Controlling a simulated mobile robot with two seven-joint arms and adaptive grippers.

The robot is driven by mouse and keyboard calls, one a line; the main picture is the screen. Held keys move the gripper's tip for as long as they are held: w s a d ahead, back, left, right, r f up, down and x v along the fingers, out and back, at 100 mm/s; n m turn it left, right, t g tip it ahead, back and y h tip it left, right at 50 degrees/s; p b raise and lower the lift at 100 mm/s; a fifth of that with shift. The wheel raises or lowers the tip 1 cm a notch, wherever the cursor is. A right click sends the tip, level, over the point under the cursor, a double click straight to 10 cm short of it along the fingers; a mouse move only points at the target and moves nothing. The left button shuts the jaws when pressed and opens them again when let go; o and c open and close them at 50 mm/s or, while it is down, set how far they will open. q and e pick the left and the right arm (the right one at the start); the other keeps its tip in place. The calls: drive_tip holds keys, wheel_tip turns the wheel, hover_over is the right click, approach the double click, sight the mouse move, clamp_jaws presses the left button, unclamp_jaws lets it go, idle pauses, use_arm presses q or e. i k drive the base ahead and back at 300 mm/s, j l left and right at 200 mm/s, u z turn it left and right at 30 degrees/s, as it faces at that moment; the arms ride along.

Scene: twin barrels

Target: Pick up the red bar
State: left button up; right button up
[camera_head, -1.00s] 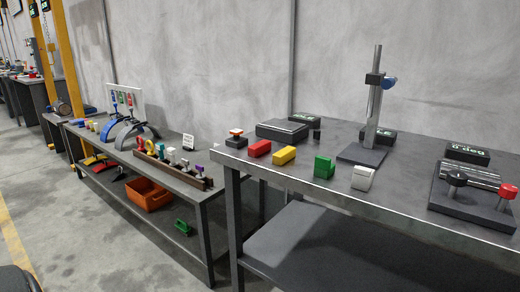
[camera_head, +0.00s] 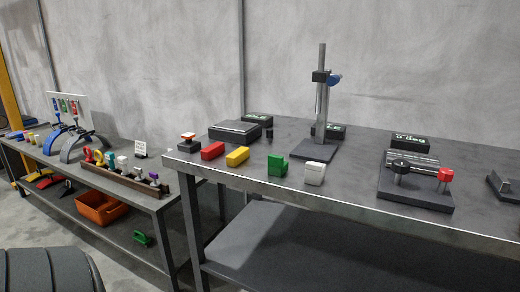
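The red bar (camera_head: 213,151) lies near the front left edge of the nearer dark metal table (camera_head: 345,198). A yellow bar (camera_head: 237,156) lies just to its right, with a small gap. A dark ribbed, rounded shape (camera_head: 45,270) at the bottom left looks like part of my own arm. Neither of my grippers shows in the view, and the red bar is untouched.
Right of the yellow bar stand a green block (camera_head: 277,166) and a white block (camera_head: 315,173). Behind are a flat dark plate (camera_head: 235,131) and a stand with a pole (camera_head: 321,95). A lower table (camera_head: 130,190) with tools and an orange bin (camera_head: 99,207) is at left.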

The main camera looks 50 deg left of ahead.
sight(208, 154)
drive_tip(key=j+z, duration=0.25)
drive_tip(key=k+j+z, duration=0.1)
drive_tip(key=j+z, duration=0.15)
drive_tip(key=j, duration=0.2)
drive_tip(key=k+j+z, duration=0.1)
drive_tip(key=j+z, duration=0.15)
drive_tip(key=k+j+z, duration=0.1)
drive_tip(key=j, duration=0.3)
drive_tip(key=k+j+z, duration=0.1)
drive_tip(key=j, duration=0.3)
drive_tip(key=k+j, duration=0.25)
drive_tip(key=j+z, duration=0.05)
drive_tip(key=j, duration=0.05)
